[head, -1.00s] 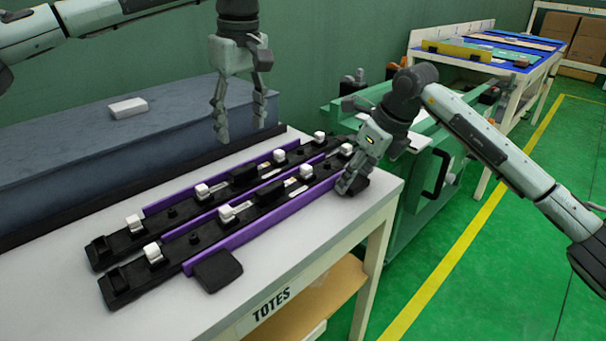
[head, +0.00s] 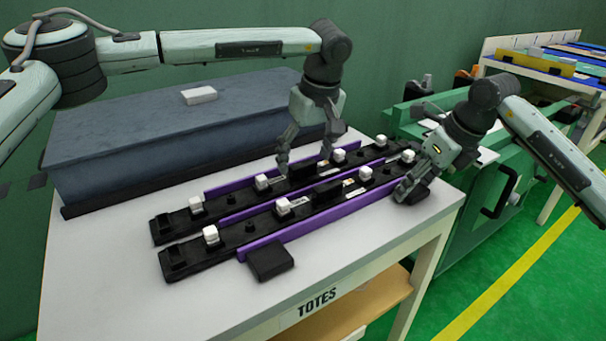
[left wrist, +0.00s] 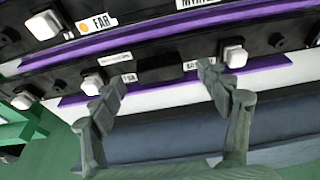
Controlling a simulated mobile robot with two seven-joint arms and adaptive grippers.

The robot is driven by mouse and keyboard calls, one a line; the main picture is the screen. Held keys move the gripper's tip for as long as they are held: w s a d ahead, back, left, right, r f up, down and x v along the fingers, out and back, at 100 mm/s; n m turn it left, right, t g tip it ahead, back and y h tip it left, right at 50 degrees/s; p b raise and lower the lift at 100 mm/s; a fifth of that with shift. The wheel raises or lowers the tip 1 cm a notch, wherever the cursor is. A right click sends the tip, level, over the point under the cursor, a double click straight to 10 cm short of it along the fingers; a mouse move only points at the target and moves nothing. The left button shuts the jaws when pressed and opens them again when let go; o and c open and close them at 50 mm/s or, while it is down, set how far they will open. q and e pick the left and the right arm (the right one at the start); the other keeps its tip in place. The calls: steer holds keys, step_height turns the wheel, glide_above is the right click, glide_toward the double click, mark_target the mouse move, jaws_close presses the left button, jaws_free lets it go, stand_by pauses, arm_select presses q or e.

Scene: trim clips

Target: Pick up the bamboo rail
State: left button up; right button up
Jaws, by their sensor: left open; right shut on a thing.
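Two long black rails with white blocks lie side by side on the white table, each edged by a purple strip: a front rail (head: 230,238) and a rear rail (head: 224,207). Neither looks bamboo-coloured, and I cannot tell which is the bamboo rail. My left gripper (head: 306,160) is open over the middle of the rear rail. In the left wrist view its fingers (left wrist: 160,90) are spread on either side of a stretch of the rear rail (left wrist: 156,72); contact is unclear. My right gripper (head: 412,186) is shut at the front rail's right end, on a black tab (head: 421,193) largely hidden by its fingers.
A dark blue-grey box (head: 120,145) with a white block (head: 199,95) stands behind the rails. A green machine (head: 490,200) stands right of the table (head: 120,290). The table's front left is clear.

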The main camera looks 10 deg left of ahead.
mark_target(304, 165)
arm_select(q)
steer(key=shift+x, duration=1)
steer(key=c, duration=1.5)
step_height(304, 165, up, 10)
arm_select(e)
steer(key=o, duration=1.4)
steer(key=shift+c, duration=0.2)
steer(key=shift+r, duration=0.1)
